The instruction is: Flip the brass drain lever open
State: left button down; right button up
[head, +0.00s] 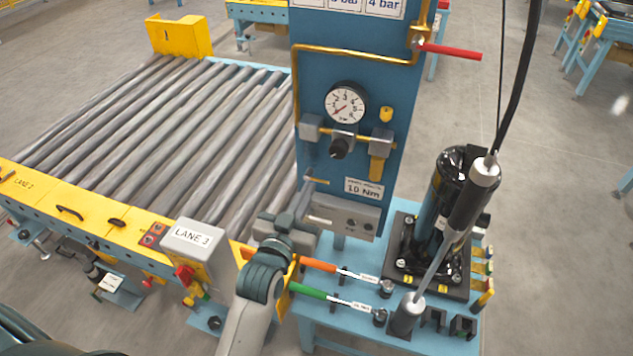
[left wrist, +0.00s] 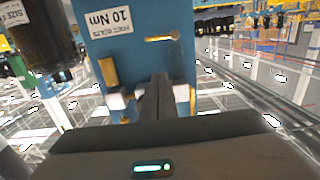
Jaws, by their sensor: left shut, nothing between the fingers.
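The brass drain lever (head: 318,180) is a small thin bar on the blue panel, left of the 10 Nm label. It lies roughly level. In the left wrist view, which is upside down, the lever (left wrist: 161,38) shows just beyond my fingertips. My left gripper (head: 307,190) is shut and empty, its fingers pointing up at the panel just below the lever. The shut fingers also show in the left wrist view (left wrist: 160,78). I cannot tell whether they touch the lever. My right gripper is not in view.
The blue panel (head: 355,65) carries a gauge (head: 346,103), a black knob (head: 339,148) and a red handle (head: 450,51). Orange (head: 318,265) and green-handled (head: 315,294) tools lie below. A roller conveyor (head: 170,120) fills the left.

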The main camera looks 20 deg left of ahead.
aim_at(316, 180)
pick_arm(q)
jog(key=w, duration=0.2)
jog(key=w+f+p, duration=0.1)
jog(key=w, duration=0.1)
jog(key=w+f+p, duration=0.1)
jog(key=w, duration=0.2)
jog(key=shift+d+f, duration=0.1)
jog(key=shift+f, duration=0.1)
jog(key=shift+f+p, duration=0.35)
jog(key=shift+f, duration=0.6)
jog(key=shift+w+f, duration=0.1)
jog(key=shift+w, duration=0.05)
